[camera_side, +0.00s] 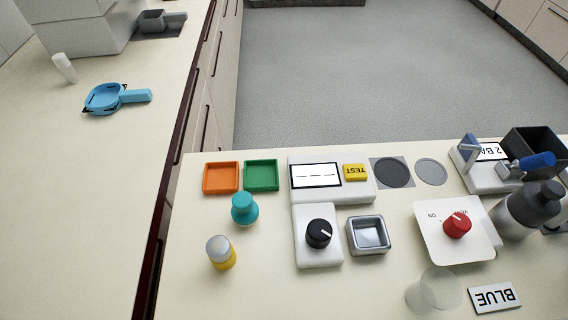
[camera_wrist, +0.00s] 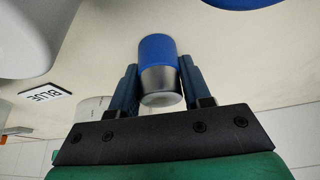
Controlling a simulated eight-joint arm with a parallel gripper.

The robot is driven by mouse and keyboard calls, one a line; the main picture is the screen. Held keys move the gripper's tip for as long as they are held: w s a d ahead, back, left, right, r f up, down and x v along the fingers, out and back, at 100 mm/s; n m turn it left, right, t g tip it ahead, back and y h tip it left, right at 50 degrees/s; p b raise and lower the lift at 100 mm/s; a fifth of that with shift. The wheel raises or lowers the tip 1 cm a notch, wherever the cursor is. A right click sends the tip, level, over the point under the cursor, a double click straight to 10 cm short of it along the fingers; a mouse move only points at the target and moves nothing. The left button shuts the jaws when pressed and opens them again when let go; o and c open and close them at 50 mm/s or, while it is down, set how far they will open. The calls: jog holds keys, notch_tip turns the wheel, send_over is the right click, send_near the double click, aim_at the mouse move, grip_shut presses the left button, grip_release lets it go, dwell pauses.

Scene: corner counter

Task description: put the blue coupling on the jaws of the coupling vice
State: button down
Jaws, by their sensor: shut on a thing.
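In the wrist view my gripper (camera_wrist: 160,88) is shut on the blue coupling (camera_wrist: 157,49), a short cylinder, blue at one end and bare metal at the other. The two fingers press its sides, and it is clear of other things as far as I can see. My gripper cannot be made out in the side view. There, a white device (camera_side: 480,178) with a blue upright part and a partly hidden label stands at the right, beside a blue-handled part (camera_side: 538,160). I cannot tell whether this is the coupling vice.
A grey bottle-like thing (camera_side: 528,208), a red knob (camera_side: 457,224) on a white plate, a clear cylinder (camera_side: 440,288) and a BLUE card (camera_side: 495,297) crowd the right. Orange (camera_side: 221,178) and green (camera_side: 261,176) trays stand left.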

jog(key=shift+c, duration=2)
grip_release()
jog(key=shift+r, duration=0.1)
